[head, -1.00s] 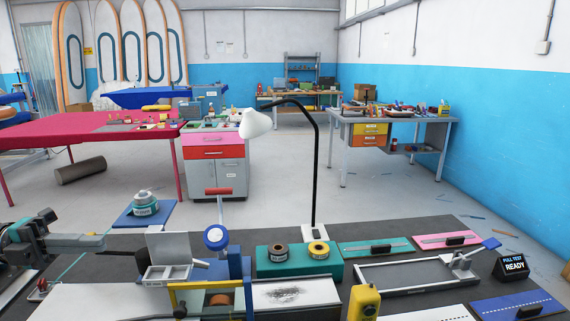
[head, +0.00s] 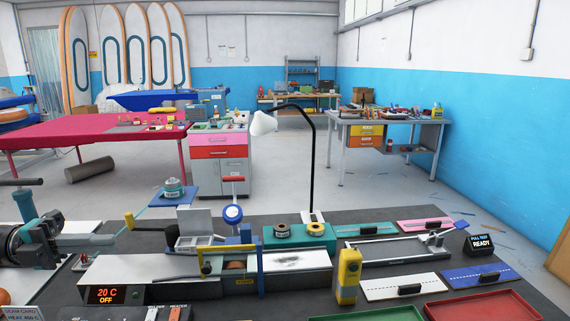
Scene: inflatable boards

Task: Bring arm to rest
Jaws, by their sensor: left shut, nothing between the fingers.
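My left arm comes in at the left edge of the head view. Its slim grey gripper (head: 106,240) points right, over the left end of the dark workbench (head: 215,309). The fingers are shut and hold nothing. The gripper is apart from the blue pad with a round teal-and-white container (head: 174,186) and from the long white-topped fixture (head: 125,270). My right arm and gripper are not in view.
A black-armed lamp (head: 314,160) rises from the bench behind a teal block with two rolls (head: 300,240). A yellow upright device (head: 348,272) stands near the front. Red and green trays (head: 482,306) lie at front right. Open floor lies behind the bench.

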